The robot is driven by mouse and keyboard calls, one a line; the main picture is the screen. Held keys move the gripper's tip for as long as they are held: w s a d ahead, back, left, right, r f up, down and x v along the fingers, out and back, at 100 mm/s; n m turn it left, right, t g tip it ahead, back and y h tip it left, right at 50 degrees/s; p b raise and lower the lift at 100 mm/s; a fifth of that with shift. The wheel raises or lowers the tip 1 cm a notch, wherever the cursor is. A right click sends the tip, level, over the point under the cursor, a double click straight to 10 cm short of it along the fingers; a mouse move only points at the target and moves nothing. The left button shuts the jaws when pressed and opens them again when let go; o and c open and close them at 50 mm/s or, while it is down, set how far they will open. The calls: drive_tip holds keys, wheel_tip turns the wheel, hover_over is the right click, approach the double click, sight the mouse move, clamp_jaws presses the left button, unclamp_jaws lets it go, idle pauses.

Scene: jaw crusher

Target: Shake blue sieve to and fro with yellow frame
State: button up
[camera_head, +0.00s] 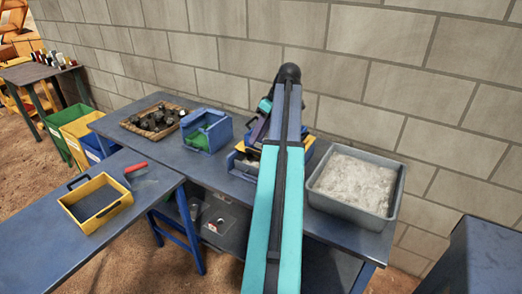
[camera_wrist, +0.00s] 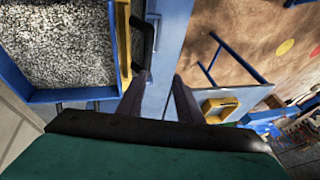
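The blue sieve (camera_wrist: 70,96) fills the left of the wrist view and holds grey gravel. The yellow frame (camera_wrist: 124,45) shows as a strip along its right side, with a black handle (camera_wrist: 149,38) sticking out. My gripper (camera_wrist: 158,78) is open, its two dark fingers apart with nothing visible between them. The left fingertip is close to the handle's lower end; I cannot tell whether they touch. In the head view my arm hides most of the sieve and my gripper; only yellow and blue edges (camera_head: 311,148) show beside it.
A grey tub (camera_head: 348,214) of pale material stands right of my arm. A blue box (camera_head: 207,140) and a wooden tray of dark rocks (camera_head: 135,124) stand left. Another yellow frame with a handle (camera_head: 75,214) and a red-handled scoop (camera_head: 140,180) lie on the left table. A wall stands behind.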

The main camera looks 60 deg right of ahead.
drive_tip(key=s+d+r, duration=0.3)
drive_tip(key=s+r, duration=0.2)
drive_tip(key=r, duration=0.1)
drive_tip(key=shift+s+d+t+h, duration=0.25)
drive_tip(key=shift+s+t+h, duration=0.05)
drive_tip(key=shift+s, duration=0.1)
drive_tip(key=shift+f, duration=0.1)
drive_tip(key=shift+p+x, duration=1.15)
drive_tip(key=shift+x, duration=5.75)
drive_tip(key=shift+c, duration=0.5)
clamp_jaws()
